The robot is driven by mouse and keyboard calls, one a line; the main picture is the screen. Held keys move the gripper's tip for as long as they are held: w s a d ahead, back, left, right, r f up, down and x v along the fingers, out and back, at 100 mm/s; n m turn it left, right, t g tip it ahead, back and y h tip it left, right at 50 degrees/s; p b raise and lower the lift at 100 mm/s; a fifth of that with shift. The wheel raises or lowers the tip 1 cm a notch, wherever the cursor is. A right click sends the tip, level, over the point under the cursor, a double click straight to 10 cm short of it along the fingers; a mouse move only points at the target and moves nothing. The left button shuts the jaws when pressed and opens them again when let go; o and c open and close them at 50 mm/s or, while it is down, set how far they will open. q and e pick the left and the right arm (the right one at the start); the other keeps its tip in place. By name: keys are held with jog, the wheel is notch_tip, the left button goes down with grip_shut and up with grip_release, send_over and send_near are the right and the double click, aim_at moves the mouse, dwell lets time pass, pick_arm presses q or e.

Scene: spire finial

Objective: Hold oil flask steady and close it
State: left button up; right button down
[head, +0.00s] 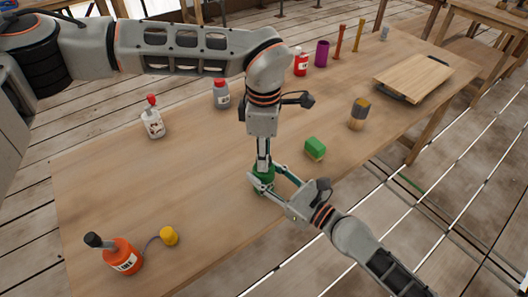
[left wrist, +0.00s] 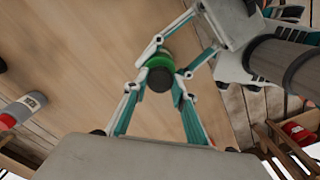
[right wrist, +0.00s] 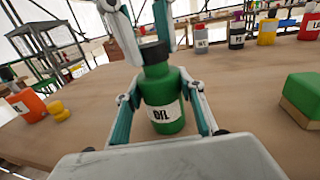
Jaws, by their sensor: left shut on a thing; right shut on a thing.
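The green oil flask (right wrist: 166,112) stands upright on the table, with a white label reading OIL. Its black cap (right wrist: 153,53) sits at the top of the neck; I cannot tell how tightly. The cap also shows from above in the left wrist view (left wrist: 160,79). My right gripper (right wrist: 164,118) is shut on the flask body, with a finger on each side. My left gripper (left wrist: 158,88) points straight down and is shut on the cap. In the head view the flask (head: 263,178) is partly hidden by both grippers.
An orange bottle (head: 122,257) and a yellow piece (head: 169,236) are at the near left. The table between is clear.

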pick_arm(q)
jog(key=shift+f, duration=0.55)
dwell(0.4)
jog(key=m, duration=1)
jog(key=shift+m, duration=0.3)
jog(key=m, duration=0.3)
jog(key=shift+m, duration=0.3)
jog(key=m, duration=0.3)
jog(key=shift+m, duration=0.3)
jog(key=m, duration=0.6)
